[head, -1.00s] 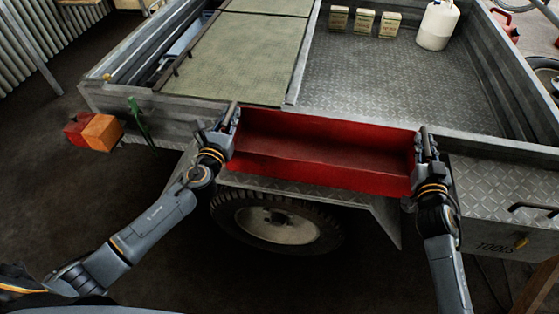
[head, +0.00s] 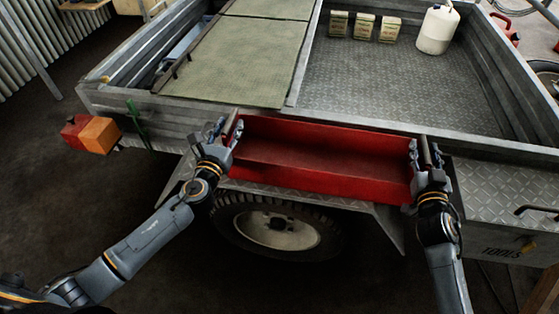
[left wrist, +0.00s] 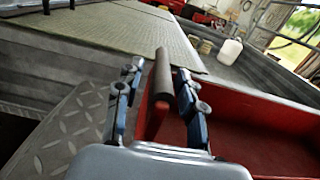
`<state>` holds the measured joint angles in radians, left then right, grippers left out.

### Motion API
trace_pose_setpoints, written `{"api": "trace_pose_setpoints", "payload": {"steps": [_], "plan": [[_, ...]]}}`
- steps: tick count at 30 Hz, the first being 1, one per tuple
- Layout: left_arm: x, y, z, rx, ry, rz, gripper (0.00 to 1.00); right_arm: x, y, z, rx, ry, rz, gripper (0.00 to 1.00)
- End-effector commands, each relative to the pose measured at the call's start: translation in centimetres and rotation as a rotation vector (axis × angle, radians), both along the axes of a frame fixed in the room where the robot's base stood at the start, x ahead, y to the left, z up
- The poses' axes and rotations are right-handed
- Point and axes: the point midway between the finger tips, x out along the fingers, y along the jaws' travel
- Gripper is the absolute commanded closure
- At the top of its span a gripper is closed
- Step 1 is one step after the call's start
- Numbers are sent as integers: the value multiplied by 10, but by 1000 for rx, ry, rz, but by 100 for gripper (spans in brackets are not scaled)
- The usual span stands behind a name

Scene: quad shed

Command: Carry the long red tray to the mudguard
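The long red tray (head: 318,158) is open-topped and level. It appears to rest on the diamond-plate mudguard (head: 375,211) above the trailer wheel, along the trailer's side wall. My left gripper (head: 226,134) is at the tray's left end; in the left wrist view its fingers (left wrist: 157,105) stand apart on either side of the bar handle (left wrist: 162,78), with gaps. My right gripper (head: 425,156) is at the right end, its fingers spread around the other handle (head: 426,150). The tray's underside contact is hidden.
The trailer bed (head: 395,80) holds several small boxes (head: 363,27) and a white jug (head: 438,28). A green-topped panel (head: 240,58) covers its left part. A tool box (head: 500,200) is at right, an orange lamp (head: 100,134) at left. Dark floor is free in front.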

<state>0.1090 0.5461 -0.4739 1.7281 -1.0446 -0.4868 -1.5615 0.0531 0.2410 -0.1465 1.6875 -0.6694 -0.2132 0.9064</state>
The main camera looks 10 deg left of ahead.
Motion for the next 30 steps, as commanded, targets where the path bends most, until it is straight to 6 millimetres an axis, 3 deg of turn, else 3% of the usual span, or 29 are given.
{"api": "trace_pose_setpoints", "payload": {"steps": [9,15,22,30], "plan": [[-69,0,-1,0,4,-2,61,0,0,0,0,0,0,61],[-97,0,-1,0,2,0,61,0,0,0,0,0,0,61],[-106,0,0,1,0,0,61,-11,0,-1,1,1,0,61],[-105,0,0,1,0,0,61,-66,0,-2,3,3,0,61]]}}
